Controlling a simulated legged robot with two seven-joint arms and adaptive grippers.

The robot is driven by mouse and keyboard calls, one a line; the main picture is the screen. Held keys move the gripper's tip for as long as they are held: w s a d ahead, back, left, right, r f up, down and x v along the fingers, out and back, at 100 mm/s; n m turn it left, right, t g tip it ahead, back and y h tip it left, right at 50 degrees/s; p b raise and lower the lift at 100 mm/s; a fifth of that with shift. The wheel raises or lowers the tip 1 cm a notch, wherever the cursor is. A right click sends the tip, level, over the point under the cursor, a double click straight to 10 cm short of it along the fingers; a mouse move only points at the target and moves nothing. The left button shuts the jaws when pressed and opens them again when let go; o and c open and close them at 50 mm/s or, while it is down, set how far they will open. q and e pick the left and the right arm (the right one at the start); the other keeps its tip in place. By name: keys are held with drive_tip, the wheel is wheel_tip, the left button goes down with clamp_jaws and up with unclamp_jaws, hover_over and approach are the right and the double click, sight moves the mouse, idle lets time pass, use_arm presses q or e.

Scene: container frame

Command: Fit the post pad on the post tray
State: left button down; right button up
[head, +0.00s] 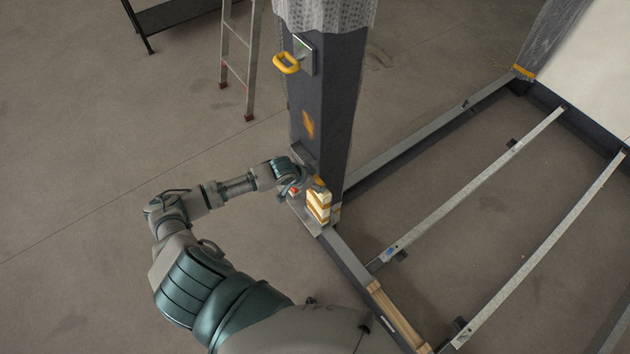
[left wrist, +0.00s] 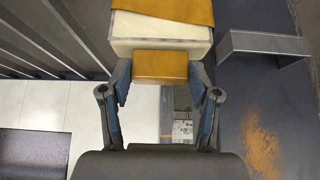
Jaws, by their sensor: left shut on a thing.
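The post pad (head: 318,208) is a cream block with orange bands, at the foot of the dark grey post (head: 325,95). My left gripper (head: 312,186) is at its upper end. In the left wrist view, the fingers (left wrist: 160,82) are shut on the pad's orange tab, with the cream and orange pad body (left wrist: 160,28) beyond. The post tray (head: 300,213) is a light grey plate at the post's foot. The pad overlaps it in the head view and hides part of it. I cannot tell whether the pad rests on it. My right gripper is not in view.
A yellow handle (head: 287,63) sticks out from the upper post. Frame beams (head: 440,125) run from the post's foot, with crossbars (head: 470,190) at the right. A ladder (head: 240,70) stands behind. In the left wrist view, a grey bracket (left wrist: 265,44) lies right of the pad.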

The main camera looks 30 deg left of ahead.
use_arm(q)
drive_tip(key=shift+f, duration=0.95)
drive_tip(key=shift+c, duration=0.9)
unclamp_jaws()
drive_tip(key=v, duration=1.1)
drive_tip(key=shift+s+a+r, duration=0.15)
drive_tip(key=shift+s+r, duration=0.05)
drive_tip(key=shift+r, duration=0.1)
